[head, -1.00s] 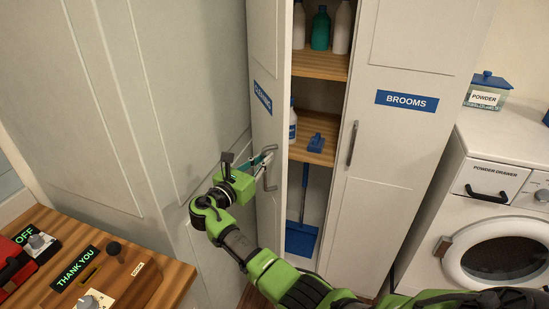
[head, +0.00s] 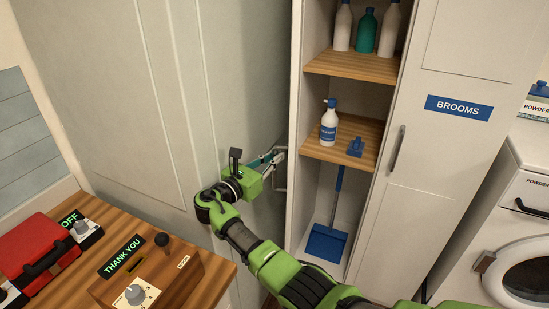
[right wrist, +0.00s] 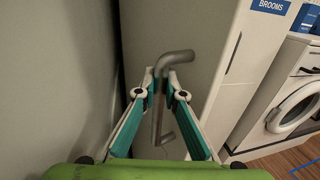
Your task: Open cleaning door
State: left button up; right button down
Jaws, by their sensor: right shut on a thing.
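The cleaning door (right wrist: 180,28) stands wide open, swung to the left of the cabinet, and shows as a narrow strip in the head view. Its grey bar handle (head: 281,177) also shows in the right wrist view (right wrist: 177,58). My right gripper (head: 275,157) is shut on this handle; in the right wrist view its teal-lined fingers (right wrist: 162,82) lie on both sides of the bar. The door's name label is out of sight. My left gripper is not in view.
Open cabinet shelves hold several bottles (head: 365,30), a spray bottle (head: 328,125) and a blue brush (head: 355,147). A blue dustpan (head: 326,243) stands below. The brooms door (head: 385,215) is shut. A washing machine (head: 505,235) stands right, a wooden table (head: 190,285) front left.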

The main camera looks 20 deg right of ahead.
jog(key=shift+f, duration=0.1)
jog(key=c, duration=2.1)
grip_release()
jog(key=shift+r, duration=5)
